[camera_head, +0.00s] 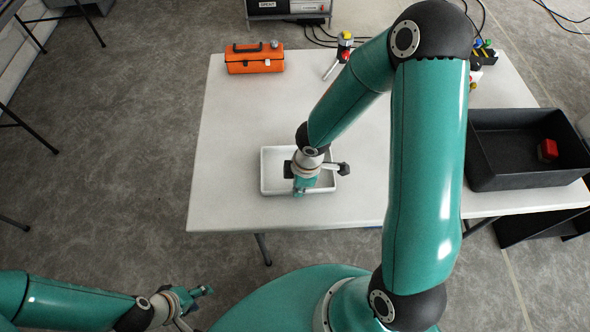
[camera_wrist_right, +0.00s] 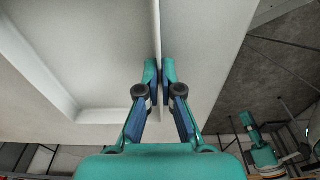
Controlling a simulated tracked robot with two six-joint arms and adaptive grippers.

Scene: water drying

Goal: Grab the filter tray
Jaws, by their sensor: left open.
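The filter tray (camera_head: 272,165) is a shallow white rectangular tray lying on the white table, left of the table's middle. My right gripper (camera_head: 302,188) reaches down over its near side and hides part of it. In the right wrist view, the tray's wall (camera_wrist_right: 157,25) runs between the two fingers of my right gripper (camera_wrist_right: 161,75). These fingers are close together, one on each side of the thin wall, and look shut on it. My left gripper (camera_head: 202,302) is open and empty, low at the left in front of the table, and apart from the tray.
The white table (camera_head: 225,130) is clear around the tray. An orange toolbox (camera_head: 255,62) stands at the back left, with a small tool with a yellow and red top (camera_head: 345,45) beside it. A black bin (camera_head: 490,180) at the right holds a red object (camera_head: 547,150).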

